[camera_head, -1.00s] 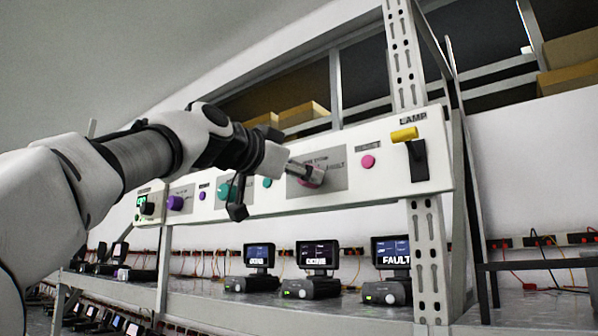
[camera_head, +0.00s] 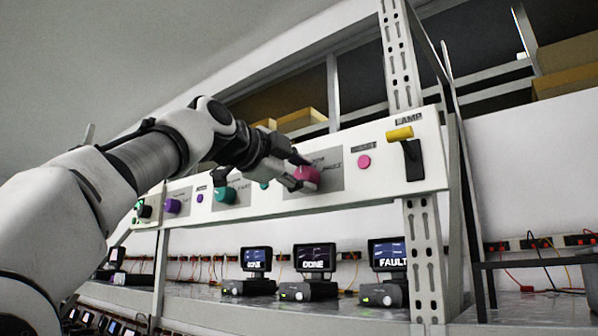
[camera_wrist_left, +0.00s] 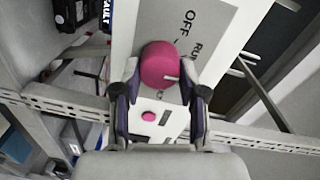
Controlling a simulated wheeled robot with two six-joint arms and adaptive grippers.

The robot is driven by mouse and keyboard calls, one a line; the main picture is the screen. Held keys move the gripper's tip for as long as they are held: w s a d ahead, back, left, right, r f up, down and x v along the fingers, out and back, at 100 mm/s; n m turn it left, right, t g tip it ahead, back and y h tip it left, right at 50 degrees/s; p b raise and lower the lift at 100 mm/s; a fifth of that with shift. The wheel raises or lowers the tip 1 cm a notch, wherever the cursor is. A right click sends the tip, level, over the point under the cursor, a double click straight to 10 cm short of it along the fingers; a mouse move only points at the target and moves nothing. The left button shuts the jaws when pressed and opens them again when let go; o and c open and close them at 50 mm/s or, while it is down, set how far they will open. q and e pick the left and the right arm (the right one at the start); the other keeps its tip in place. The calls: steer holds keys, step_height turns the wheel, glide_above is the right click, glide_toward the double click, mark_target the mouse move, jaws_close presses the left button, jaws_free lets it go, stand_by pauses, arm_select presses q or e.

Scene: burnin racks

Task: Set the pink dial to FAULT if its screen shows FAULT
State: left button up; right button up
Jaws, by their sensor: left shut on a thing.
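The pink dial (camera_head: 308,178) sits on a grey plate of the white panel (camera_head: 385,170). My left gripper (camera_head: 299,170) is at this dial, with one finger above and one below it. In the left wrist view the dial (camera_wrist_left: 158,62) lies between the two fingers of my left gripper (camera_wrist_left: 160,76), which is shut on it. A white mark shows on the dial's lower right; OFF and RUN are printed beyond it. The right screen (camera_head: 388,255) reads FAULT and the middle screen (camera_head: 315,258) reads DONE. My right gripper is out of view.
A small pink button (camera_head: 364,162) and a yellow-handled LAMP lever (camera_head: 400,134) are right of the dial. A teal dial (camera_head: 225,194) and a purple dial (camera_head: 172,206) are to the left. A perforated post (camera_head: 422,250) stands at the right.

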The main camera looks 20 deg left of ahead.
arm_select(q)
steer(key=shift+a+r+m, duration=0.1)
steer(key=shift+r+m, duration=0.15)
steer(key=shift+m, duration=0.45)
steer(key=o, duration=1.1)
steer(key=shift+w, duration=0.15)
steer(key=shift+o, duration=0.2)
steer(key=shift+w+f, duration=0.25)
steer(key=shift+w, duration=0.05)
steer(key=shift+s, duration=0.1)
steer(key=shift+s, duration=0.1)
